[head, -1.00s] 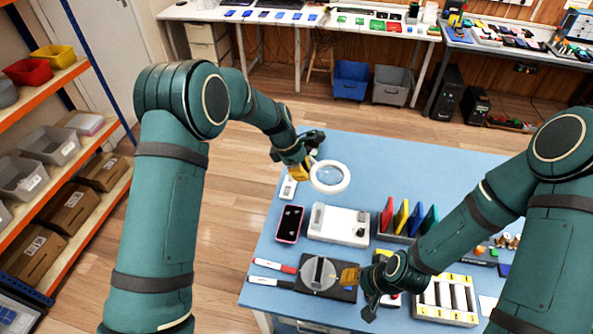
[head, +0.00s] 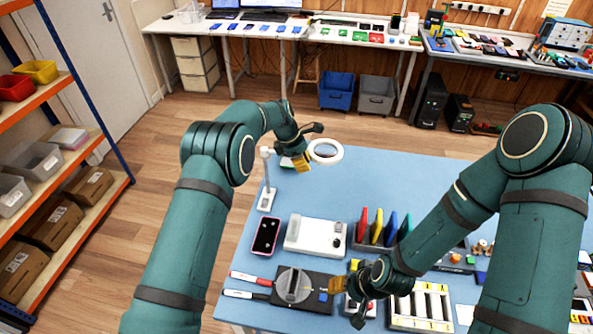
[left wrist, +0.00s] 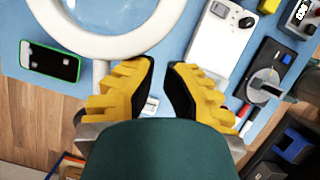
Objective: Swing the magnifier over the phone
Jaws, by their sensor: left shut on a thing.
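The magnifier has a white ring (head: 325,152) and a white post on a small base (head: 267,199). My left gripper (head: 304,162) is shut on the magnifier at the left side of the ring. The ring fills the top of the left wrist view (left wrist: 150,40), beyond my yellow finger pads (left wrist: 158,88); the held part is mostly hidden. A pink-edged phone (head: 265,236) lies flat in front of the base, and the ring is not over it. A green-edged phone (left wrist: 50,62) lies left of the ring in the left wrist view. My right gripper (head: 340,288) is beside the grey dial; its opening is unclear.
A white box with a knob (head: 315,236) lies right of the pink-edged phone. A black mat with a grey dial (head: 294,284) and two pens are in front. The blue table's far right is clear.

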